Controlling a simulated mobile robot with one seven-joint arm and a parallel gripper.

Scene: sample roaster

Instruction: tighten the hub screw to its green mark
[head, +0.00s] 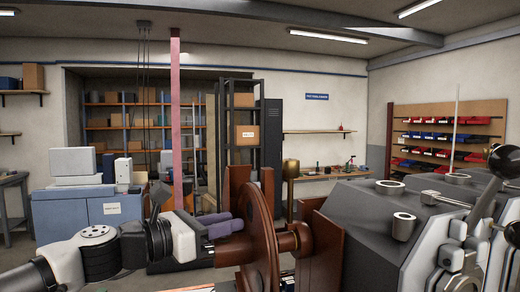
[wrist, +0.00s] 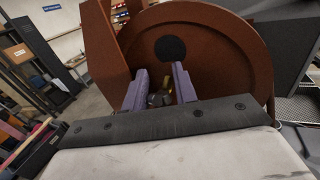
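My gripper (wrist: 160,78) has two purple fingers, which also show in the head view (head: 228,222). They point at the face of a large brown-red wheel (wrist: 225,60), seen nearly edge-on in the head view (head: 264,245). The fingers stand apart, one on each side of a small dark and brass-coloured piece (wrist: 164,96), which may be the hub screw. I see no clear grip on it. A black round hub face (wrist: 171,48) shows just beyond the fingertips. I cannot make out a green mark.
A brown upright (wrist: 98,45) stands close on the left of the fingers in the wrist view. In the head view, a grey machine (head: 360,225) stands right of the wheel, with a brass-topped post (head: 291,172) behind. A blue cabinet (head: 75,215) stands at left.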

